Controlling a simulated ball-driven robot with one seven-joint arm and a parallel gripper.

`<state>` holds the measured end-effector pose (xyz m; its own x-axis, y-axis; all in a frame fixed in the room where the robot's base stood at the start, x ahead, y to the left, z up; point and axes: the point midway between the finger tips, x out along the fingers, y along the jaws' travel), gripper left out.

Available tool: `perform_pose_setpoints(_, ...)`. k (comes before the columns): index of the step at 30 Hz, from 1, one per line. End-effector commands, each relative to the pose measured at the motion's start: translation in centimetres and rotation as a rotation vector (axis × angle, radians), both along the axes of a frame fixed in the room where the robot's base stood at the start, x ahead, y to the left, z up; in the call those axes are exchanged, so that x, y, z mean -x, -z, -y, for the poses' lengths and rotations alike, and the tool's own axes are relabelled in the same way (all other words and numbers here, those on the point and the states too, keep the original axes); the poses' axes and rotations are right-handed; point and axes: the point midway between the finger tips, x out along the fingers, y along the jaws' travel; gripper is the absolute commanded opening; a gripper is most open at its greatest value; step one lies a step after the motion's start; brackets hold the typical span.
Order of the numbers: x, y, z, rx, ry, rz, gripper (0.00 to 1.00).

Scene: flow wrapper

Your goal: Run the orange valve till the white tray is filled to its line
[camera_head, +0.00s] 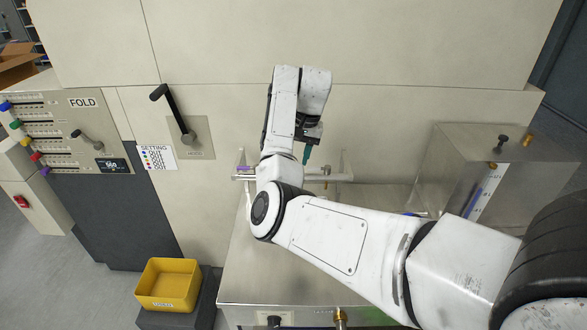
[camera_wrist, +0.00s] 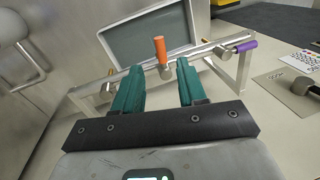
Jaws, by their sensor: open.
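The orange valve (camera_wrist: 159,48) has an upright orange handle on a metal rail in the wrist view. It appears between and beyond the fingertips, apart from them. My gripper (camera_wrist: 158,70) has two teal fingers, open and empty. In the head view my gripper (camera_head: 307,155) hangs near the rail at the machine wall, and my arm hides the orange valve there. A pale-framed, grey-faced rectangle (camera_wrist: 152,36) lies behind the rail in the wrist view. I cannot tell whether it is the white tray, and I see no fill line.
A purple-handled valve (camera_wrist: 240,47) shares the rail. A clear tank (camera_head: 450,165) with a blue-marked gauge stands right. A yellow bin (camera_head: 168,285), a lever (camera_head: 175,112) and the FOLD panel (camera_head: 75,125) are left. My arm crosses above the steel counter (camera_head: 240,270).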

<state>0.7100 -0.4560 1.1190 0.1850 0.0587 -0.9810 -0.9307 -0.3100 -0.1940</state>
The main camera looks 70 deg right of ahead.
Motion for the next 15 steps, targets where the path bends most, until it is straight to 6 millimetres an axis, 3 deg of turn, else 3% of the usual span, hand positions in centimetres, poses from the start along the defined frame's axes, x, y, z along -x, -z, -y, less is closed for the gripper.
perform_pose_setpoints(1,-0.2,-1.5,0.0,-0.001,-0.002,0.008,0.41)
perform_pose_setpoints(3,0.1,-2.6,0.0,-0.004,-0.002,0.007,0.41)
perform_pose_setpoints(15,0.7,-4.6,0.2,-0.003,-0.003,0.001,0.41)
